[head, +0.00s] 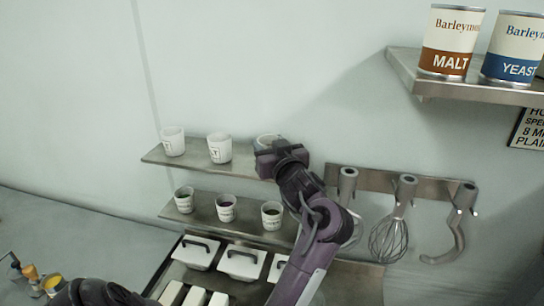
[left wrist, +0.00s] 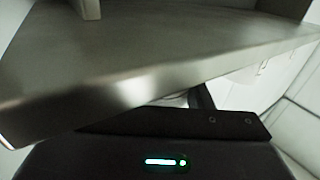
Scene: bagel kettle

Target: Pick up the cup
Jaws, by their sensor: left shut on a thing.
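A row of white cups stands on the upper metal shelf (head: 190,160): one cup (head: 173,142) at the left and one cup (head: 219,148) in the middle. A third cup (head: 266,139) at the right end shows only its top, behind my left gripper (head: 268,158). My left gripper is shut on this cup at shelf height; its fingers are mostly hidden. I cannot tell whether the cup touches the shelf. In the left wrist view the dark gripper body fills the bottom, and the held cup is not clearly seen. My right gripper is not in view.
A lower shelf (head: 245,222) holds several cups with dark contents. A rack (head: 375,184) with a whisk (head: 389,238) and a hook hangs to the right. Tins (head: 452,42) stand on a high shelf. A metal surface (left wrist: 150,55) crosses the wrist view.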

